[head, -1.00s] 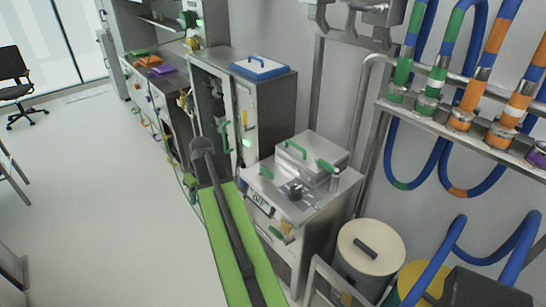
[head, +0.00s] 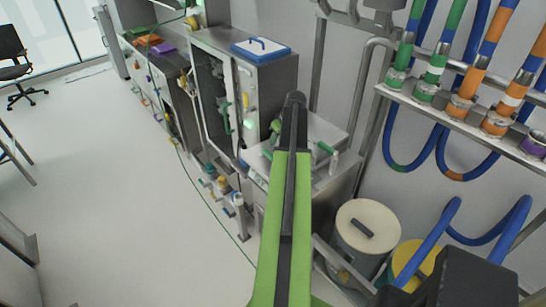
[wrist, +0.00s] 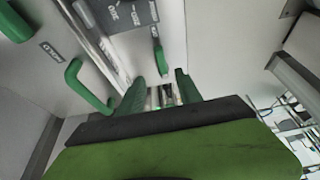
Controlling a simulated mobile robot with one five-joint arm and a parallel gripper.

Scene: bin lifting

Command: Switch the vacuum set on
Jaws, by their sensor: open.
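I cannot make out which unit is the vacuum set. A low steel unit (head: 335,180) with green handles stands right of centre in the head view, largely covered by my arm. My gripper (wrist: 160,88) shows two green fingers spread apart in the wrist view, with nothing held between them. Its fingertips are hidden in the head view. Beyond the fingers in the wrist view is a pale panel with a green lever (wrist: 159,54), a dark label plate (wrist: 125,13) and a green handle (wrist: 88,86) at the left. The fingers appear apart from the lever.
A steel cabinet (head: 270,85) with a blue-rimmed white tray (head: 261,49) on top stands behind. Right of my arm are a round-lidded bin (head: 368,222), a yellow-topped bin (head: 412,262) and a hose rack (head: 455,115). Small fittings stand on the floor left.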

